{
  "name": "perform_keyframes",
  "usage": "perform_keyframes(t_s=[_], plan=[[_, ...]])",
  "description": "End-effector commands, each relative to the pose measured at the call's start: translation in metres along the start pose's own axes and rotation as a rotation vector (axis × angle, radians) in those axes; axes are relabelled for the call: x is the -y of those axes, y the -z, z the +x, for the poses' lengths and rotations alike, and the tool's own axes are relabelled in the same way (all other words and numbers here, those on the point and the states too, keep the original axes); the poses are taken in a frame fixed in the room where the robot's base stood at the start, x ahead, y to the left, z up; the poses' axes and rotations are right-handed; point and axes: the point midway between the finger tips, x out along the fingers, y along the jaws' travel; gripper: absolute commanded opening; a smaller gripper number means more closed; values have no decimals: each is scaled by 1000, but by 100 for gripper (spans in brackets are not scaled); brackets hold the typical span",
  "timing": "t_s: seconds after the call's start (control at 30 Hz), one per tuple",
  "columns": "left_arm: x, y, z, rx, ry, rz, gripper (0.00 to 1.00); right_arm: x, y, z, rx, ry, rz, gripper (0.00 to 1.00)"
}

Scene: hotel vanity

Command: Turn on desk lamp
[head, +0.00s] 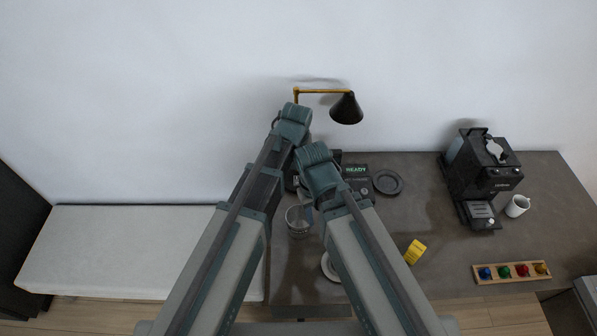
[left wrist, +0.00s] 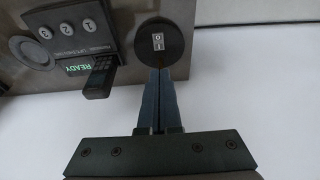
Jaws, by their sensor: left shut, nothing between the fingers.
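The desk lamp has a black cone shade (head: 346,108) on a brass arm (head: 320,91) against the wall, in the head view. In the left wrist view its round black base (left wrist: 174,56) carries a small light rocker switch (left wrist: 158,41) marked O and I. My left gripper (left wrist: 159,72) is shut and empty. Its fingertips point at the base and overlap its edge, just short of the switch in the picture; I cannot tell whether they touch. In the head view my arms hide the lamp base and both grippers. I see no clear glow from the shade.
A device with a READY display (head: 356,170) stands beside the lamp base. A dark round disc (head: 387,182), a glass (head: 297,221) and a yellow box (head: 415,252) are on the desk. The coffee machine (head: 487,165), white jug (head: 517,206) and block tray (head: 512,271) are at right.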

Motion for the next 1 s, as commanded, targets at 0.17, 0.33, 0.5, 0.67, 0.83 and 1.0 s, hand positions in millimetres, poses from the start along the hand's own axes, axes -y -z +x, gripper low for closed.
perform_keyframes(t_s=[0.17,0.33,0.5,0.67,0.83,1.0], plan=[[-1,2,0,-5,-2,-8,0,0,0,0,0,0,0,42],[-1,2,0,-4,-2,-7,0,0,0,0,0,0,0,42],[-1,2,4,-4,-2,-6,0,0,0,4,0,0,0,42],[-1,2,16,-4,-2,-6,0,2,1,15,0,0,0,42],[-1,1,36,-4,-2,-6,0,3,2,35,0,0,0,42],[-1,1,62,-4,-2,-6,0,6,3,58,0,0,0,42]])
